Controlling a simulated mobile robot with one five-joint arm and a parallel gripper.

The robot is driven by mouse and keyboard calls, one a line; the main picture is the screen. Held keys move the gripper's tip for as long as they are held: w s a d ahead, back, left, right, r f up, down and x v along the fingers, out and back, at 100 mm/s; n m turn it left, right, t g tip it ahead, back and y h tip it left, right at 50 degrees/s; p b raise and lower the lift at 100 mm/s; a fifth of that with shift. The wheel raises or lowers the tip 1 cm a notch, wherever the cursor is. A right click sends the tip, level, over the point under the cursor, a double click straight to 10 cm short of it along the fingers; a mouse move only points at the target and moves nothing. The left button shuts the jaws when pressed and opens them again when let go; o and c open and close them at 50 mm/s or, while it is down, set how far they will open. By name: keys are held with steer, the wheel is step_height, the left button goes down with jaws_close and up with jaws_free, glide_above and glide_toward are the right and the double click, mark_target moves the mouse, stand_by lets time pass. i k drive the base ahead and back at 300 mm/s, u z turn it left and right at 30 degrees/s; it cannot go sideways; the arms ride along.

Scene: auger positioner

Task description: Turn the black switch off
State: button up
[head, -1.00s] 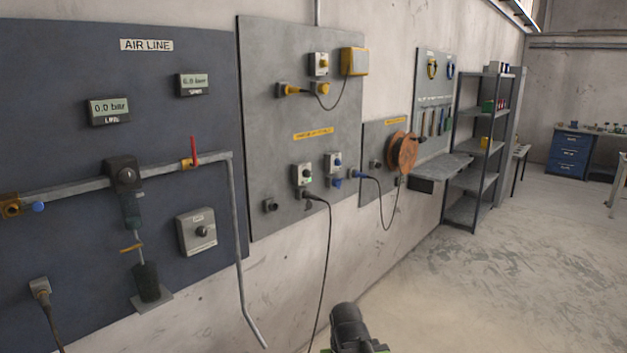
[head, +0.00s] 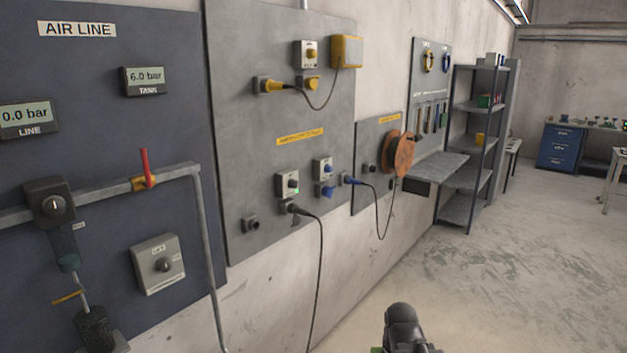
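The black switch (head: 288,184) is a pale box with a dark knob on the lower part of the grey wall panel, in the head view. A small green light glows at its lower right. A black plug (head: 292,208) with a black cable sits just below it. The knob's exact angle is too small to tell. A dark part of my own arm shows at the bottom edge, well below and to the right of the switch. My gripper's fingers are not in view.
A shelf (head: 436,167) juts out farther right. The floor on the right is clear.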

mark_target(293, 183)
steer(key=i, duration=0.85)
steer(key=u, duration=0.25)
